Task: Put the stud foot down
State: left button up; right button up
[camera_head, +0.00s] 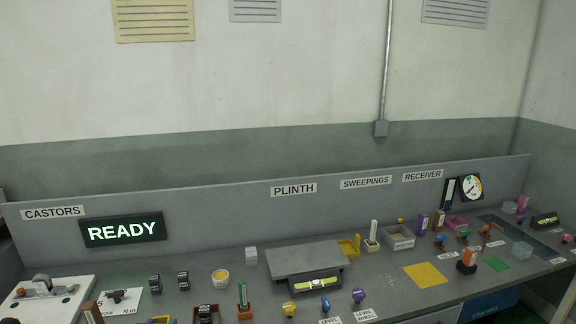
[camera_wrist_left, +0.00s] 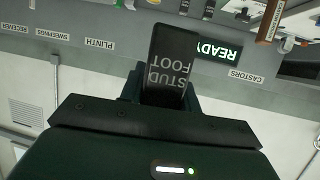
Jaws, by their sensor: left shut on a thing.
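The stud foot (camera_wrist_left: 172,62) is a black block with its name in pale letters, upside down in the left wrist view. My left gripper (camera_wrist_left: 163,92) is shut on it, with dark fingers on either side of its lower part in the picture. The block covers part of the READY sign, and no surface shows touching its visible end. I cannot make out the held block in the head view. There the grey plinth slab (camera_head: 305,261) lies on the bench, and small black castor-like pieces (camera_head: 155,284) stand to its left. My right gripper is not in view.
The READY sign (camera_head: 123,230) hangs on the low back panel. A white board (camera_head: 45,303) with a tool stands at the left.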

pick_arm(q)
jog(key=s+d+r+m+h+p, duration=0.1)
jog(key=s+d+r, duration=0.55)
jog(key=s, duration=0.45)
jog(key=f, duration=0.2)
jog(key=s+f, duration=0.1)
jog(key=f, duration=0.2)
jog(key=shift+a+f, duration=0.15)
